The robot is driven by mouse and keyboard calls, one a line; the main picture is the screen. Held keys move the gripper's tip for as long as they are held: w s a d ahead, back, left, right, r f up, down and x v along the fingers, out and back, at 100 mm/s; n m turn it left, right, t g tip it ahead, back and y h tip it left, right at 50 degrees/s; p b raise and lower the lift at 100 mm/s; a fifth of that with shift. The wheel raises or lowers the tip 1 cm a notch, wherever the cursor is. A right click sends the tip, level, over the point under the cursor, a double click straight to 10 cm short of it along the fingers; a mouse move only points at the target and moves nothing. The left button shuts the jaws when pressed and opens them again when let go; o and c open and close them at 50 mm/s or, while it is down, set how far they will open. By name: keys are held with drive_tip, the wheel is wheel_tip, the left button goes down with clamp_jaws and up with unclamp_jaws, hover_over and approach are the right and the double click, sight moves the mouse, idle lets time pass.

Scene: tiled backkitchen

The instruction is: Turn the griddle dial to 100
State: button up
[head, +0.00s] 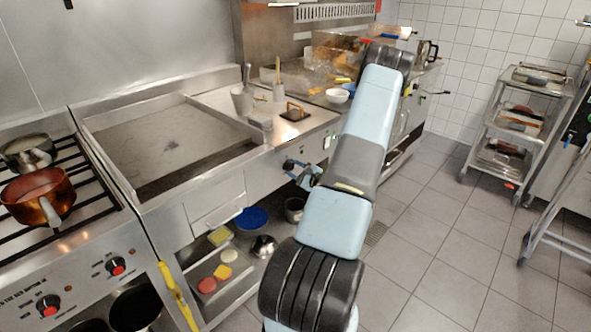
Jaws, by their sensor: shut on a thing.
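The griddle (165,142) is a flat steel plate with raised edges, left of centre in the head view. Its steel front panel (262,180) runs along the counter's front. My gripper (291,165) is at this panel, to the right of the griddle plate, with its fingers pointing left. It is shut on the griddle dial, which is mostly hidden by the fingers. The dial's marks and its setting are too small and covered to read.
A stove with a copper pot (38,193) and red-marked knobs (116,266) stands at left. A shelf below the counter holds a blue bowl (252,218) and coloured pieces. A trolley (519,120) stands at right. The tiled floor between is clear.

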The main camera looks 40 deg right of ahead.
drive_tip(key=shift+a+f, duration=0.1)
drive_tip(key=shift+f, duration=0.05)
idle(0.3)
drive_tip(key=o, duration=0.8)
drive_tip(key=shift+o, duration=1.3)
drive_tip(key=s+d, duration=0.1)
drive_tip(key=s, duration=1.2)
drive_tip(key=shift+s, duration=0.3)
drive_tip(key=shift+d, duration=0.1)
